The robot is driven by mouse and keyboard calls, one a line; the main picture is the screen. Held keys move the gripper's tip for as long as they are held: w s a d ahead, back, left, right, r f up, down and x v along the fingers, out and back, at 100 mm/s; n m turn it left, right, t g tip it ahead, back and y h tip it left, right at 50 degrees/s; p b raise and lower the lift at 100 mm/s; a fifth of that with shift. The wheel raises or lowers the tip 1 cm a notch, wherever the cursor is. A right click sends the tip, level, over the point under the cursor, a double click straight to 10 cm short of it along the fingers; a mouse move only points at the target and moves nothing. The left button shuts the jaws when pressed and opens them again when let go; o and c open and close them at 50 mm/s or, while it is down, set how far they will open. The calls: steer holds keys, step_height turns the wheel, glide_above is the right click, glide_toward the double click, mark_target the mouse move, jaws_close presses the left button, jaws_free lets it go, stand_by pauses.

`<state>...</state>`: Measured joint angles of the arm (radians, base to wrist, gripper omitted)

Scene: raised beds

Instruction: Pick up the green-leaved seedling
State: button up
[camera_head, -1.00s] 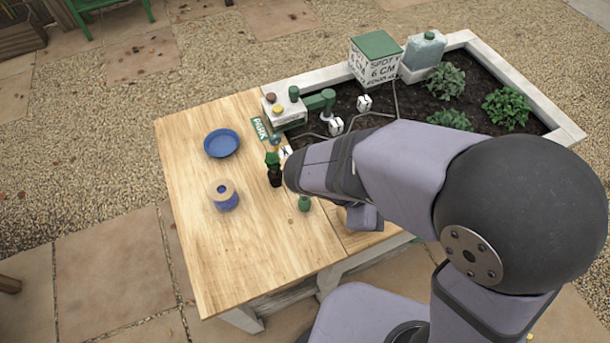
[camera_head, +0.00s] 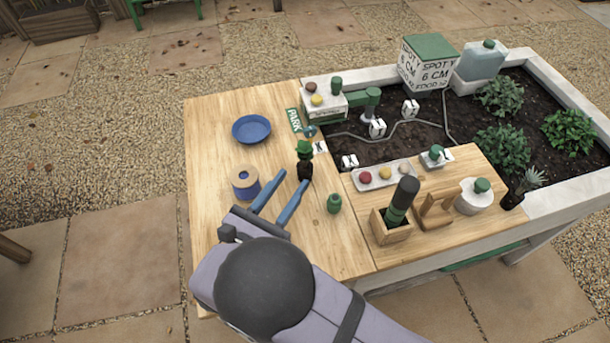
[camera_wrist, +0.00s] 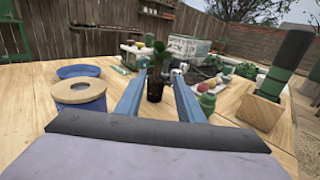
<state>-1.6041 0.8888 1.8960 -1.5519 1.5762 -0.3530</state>
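The green-leaved seedling (camera_head: 305,149) stands upright in a small black pot (camera_head: 305,171) on the wooden table. My gripper (camera_head: 294,178) is open and empty, with its two blue fingers pointing toward the pot from the front left. In the head view the right fingertip is close to the pot; I cannot tell whether they touch. In the wrist view the seedling's leaves (camera_wrist: 159,52) and the pot (camera_wrist: 155,87) show between the two fingers (camera_wrist: 157,82).
A blue-sided roll (camera_head: 245,182) stands left of my gripper, with a blue dish (camera_head: 251,129) behind it. A small green bottle (camera_head: 334,204) stands right of the fingers. A wooden holder (camera_head: 391,228) with a dark green-banded tool is farther right. The table's front left is clear.

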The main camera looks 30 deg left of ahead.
mark_target(304, 164)
steer(key=shift+s+a+f, duration=0.1)
steer(key=shift+a+f, duration=0.05)
steer(key=shift+w+p, duration=0.7)
steer(key=shift+w, duration=2.8)
steer(key=shift+w+a+p, duration=0.1)
steer(key=shift+w+p, duration=0.65)
steer(key=shift+w, duration=1.8)
jaws_close()
